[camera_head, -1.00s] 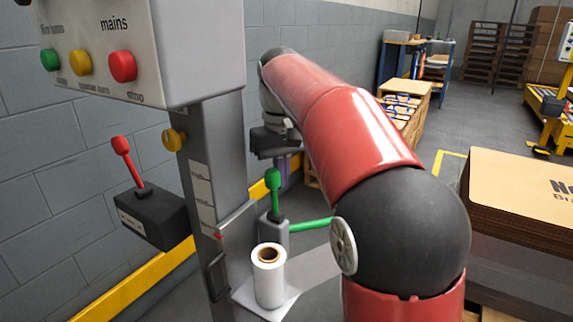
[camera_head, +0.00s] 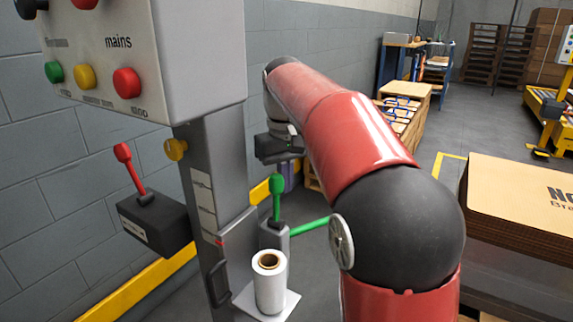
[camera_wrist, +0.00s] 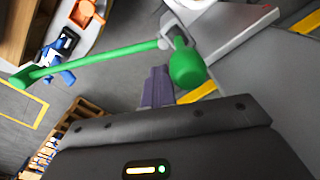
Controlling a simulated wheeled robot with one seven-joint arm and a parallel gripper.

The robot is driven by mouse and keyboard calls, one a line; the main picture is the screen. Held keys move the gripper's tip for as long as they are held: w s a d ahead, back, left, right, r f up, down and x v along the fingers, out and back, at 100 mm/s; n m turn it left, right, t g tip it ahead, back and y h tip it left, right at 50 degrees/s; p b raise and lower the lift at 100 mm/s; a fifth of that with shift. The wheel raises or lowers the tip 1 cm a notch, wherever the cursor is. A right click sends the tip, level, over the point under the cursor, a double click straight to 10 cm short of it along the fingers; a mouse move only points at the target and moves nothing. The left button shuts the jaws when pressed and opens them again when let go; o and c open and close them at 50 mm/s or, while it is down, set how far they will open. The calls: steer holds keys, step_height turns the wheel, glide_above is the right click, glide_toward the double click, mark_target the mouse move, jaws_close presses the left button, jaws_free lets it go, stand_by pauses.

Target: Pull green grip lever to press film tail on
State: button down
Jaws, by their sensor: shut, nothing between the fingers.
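The green grip lever (camera_head: 277,186) stands upright on a grey bracket at the machine's column in the head view. In the wrist view its round green knob (camera_wrist: 187,68) is close beside my gripper's fingers. A long green bar (camera_head: 309,226) reaches right from the same bracket; it also crosses the wrist view (camera_wrist: 95,62). My gripper (camera_head: 287,178) is just behind and right of the lever in the head view, partly hidden by my arm. Its purple fingers (camera_wrist: 157,87) are shut and empty. A white film roll (camera_head: 270,284) stands on a plate below the lever.
A control box (camera_head: 150,65) with coloured buttons tops the grey column (camera_head: 212,190). A black box with a red lever (camera_head: 131,172) is at left. A carton stack (camera_head: 520,205) stands at right. A yellow rail runs low along the wall.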

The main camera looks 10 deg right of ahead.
steer(key=shift+w+d+r+p, duration=0.1)
steer(key=shift+w+d+p, duration=1.5)
step_height(320, 180, up, 9)
steer(key=shift+p, duration=0.45)
steer(key=shift+s, duration=0.1)
